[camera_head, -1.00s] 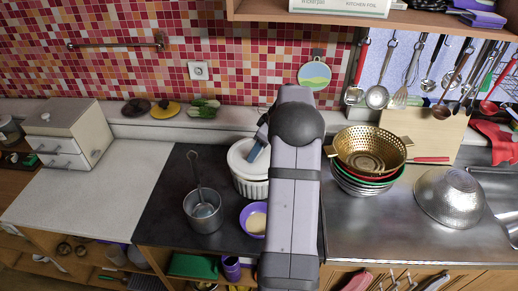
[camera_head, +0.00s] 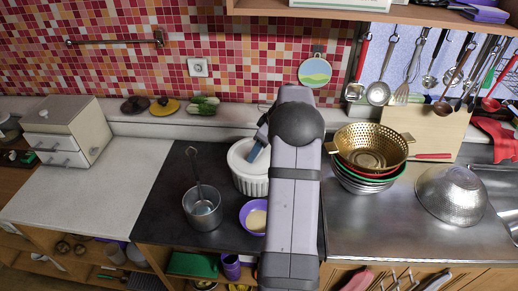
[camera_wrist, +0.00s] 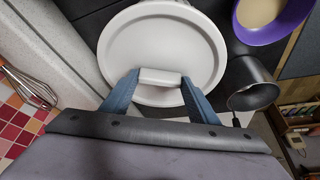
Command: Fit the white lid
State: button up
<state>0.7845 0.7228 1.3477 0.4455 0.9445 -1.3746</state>
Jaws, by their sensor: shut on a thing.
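The white lid (camera_wrist: 155,45) fills the top middle of the wrist view, with a raised bar handle (camera_wrist: 160,77). My gripper (camera_wrist: 158,88) is shut on this handle, one blue finger at each end. In the head view the lid (camera_head: 239,157) shows at the top of the white ribbed pot (camera_head: 252,187), left of my arm. It looks level with the rim, but I cannot tell whether it is seated or slightly above. My arm hides the right part of lid and pot, and one finger (camera_head: 256,149) shows there.
A purple bowl (camera_head: 246,207) stands close in front of the pot. A saucepan (camera_head: 203,212) with an upright handle is to the left. A gold colander (camera_head: 345,137) on stacked bowls stands right of my arm. The pale counter (camera_head: 85,200) at left is mostly clear.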

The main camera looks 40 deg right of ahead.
jog(key=shift+f, duration=0.3)
jog(key=o, duration=1.1)
jog(key=shift+o, duration=0.2)
jog(key=shift+r, duration=0.1)
jog(key=b+v, duration=0.3)
jog(key=v, duration=0.4)
jog(key=shift+a+r, duration=0.1)
jog(key=shift+a, duration=0.05)
